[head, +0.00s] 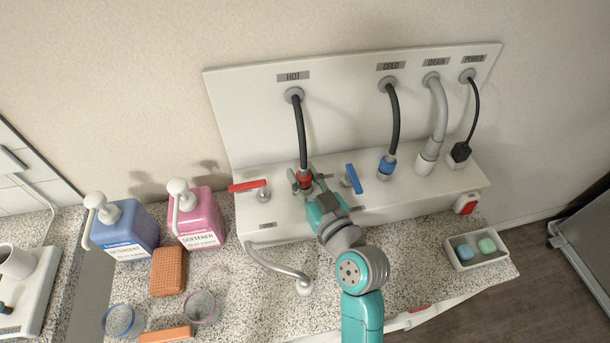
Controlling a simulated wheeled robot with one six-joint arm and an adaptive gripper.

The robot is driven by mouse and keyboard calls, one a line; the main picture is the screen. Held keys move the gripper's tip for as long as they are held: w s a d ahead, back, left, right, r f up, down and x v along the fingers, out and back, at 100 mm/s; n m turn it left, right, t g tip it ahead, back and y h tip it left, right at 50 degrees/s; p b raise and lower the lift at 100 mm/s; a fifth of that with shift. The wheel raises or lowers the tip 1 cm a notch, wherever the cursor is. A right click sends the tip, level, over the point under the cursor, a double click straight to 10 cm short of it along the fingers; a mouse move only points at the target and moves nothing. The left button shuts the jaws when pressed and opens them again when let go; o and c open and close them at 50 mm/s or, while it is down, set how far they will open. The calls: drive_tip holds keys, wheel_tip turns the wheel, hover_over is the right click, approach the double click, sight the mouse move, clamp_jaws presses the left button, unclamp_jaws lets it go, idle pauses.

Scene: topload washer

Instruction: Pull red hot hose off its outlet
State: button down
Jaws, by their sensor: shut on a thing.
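The red hot hose (300,132) is a black hose that hangs from the port labelled HOT on the white back panel. Its red end collar (304,178) is at the hot outlet on the white ledge. My gripper (307,183) is shut on this red collar, with my teal arm reaching up from the bottom of the picture. The fingers and wrist partly hide the collar's lower end and the outlet. I cannot tell whether the collar is fully seated on the outlet.
A red-handled valve (246,186) stands close left of my gripper and a blue-handled valve (353,179) close right. The cold hose (394,118), grey drain hose (438,112) and power cord (474,110) are further right. A curved faucet (281,265) and pump bottles (197,217) stand left of my arm.

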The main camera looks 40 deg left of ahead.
sight(303, 166)
drive_tip(key=shift+r, duration=0.25)
drive_tip(key=shift+r, duration=0.85)
drive_tip(key=shift+r, duration=0.6)
drive_tip(key=shift+r, duration=1.4)
